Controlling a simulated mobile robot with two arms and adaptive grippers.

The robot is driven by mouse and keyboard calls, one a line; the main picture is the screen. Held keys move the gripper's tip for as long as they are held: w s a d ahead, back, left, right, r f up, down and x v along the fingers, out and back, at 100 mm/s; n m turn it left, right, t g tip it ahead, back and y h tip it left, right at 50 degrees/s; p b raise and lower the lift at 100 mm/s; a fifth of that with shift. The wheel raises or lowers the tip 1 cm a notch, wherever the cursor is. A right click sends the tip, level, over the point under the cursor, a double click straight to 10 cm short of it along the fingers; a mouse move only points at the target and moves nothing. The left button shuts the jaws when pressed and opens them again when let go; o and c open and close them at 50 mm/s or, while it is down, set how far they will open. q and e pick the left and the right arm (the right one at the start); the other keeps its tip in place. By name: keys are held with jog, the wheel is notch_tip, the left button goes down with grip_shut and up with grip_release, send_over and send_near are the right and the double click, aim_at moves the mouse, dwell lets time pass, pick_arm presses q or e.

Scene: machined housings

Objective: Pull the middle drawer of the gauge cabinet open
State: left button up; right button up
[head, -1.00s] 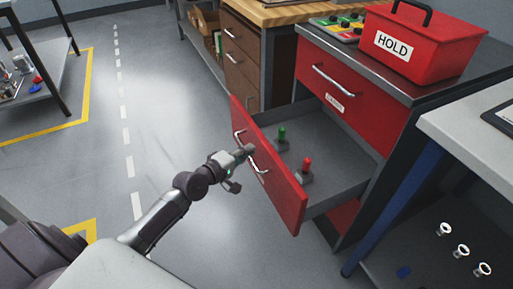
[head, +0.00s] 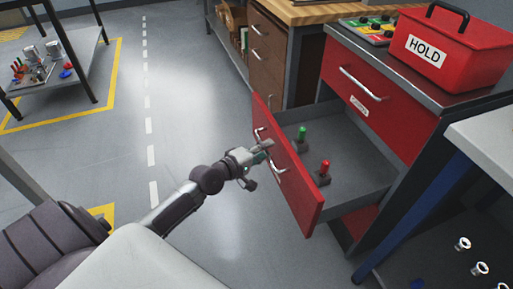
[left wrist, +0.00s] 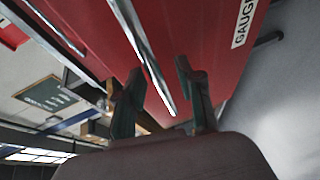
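The red gauge cabinet (head: 405,125) stands at the right in the head view. Its middle drawer (head: 305,200) is pulled well out, below the shut top drawer (head: 385,95). A green peg (head: 302,134) and a red peg (head: 324,170) stand inside it. My left gripper (head: 268,150) is at the drawer's bar handle (head: 280,172). In the left wrist view, its fingers (left wrist: 160,85) stand apart, with the handle (left wrist: 140,45) running between them; a gap shows, so it seems not clamped. Part of a GAUGE label (left wrist: 243,22) shows on the red front. My right gripper is not in view.
A red HOLD box (head: 455,48) and a button panel (head: 370,28) sit on the cabinet top. A brown drawer unit (head: 268,55) stands behind. A blue-legged bench (head: 400,205) is close at the right. The floor left of the drawer is clear.

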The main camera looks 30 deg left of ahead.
pick_arm(q)
jog(key=v, duration=1.1)
jog(key=shift+s, duration=0.35)
jog(key=shift+a, duration=0.1)
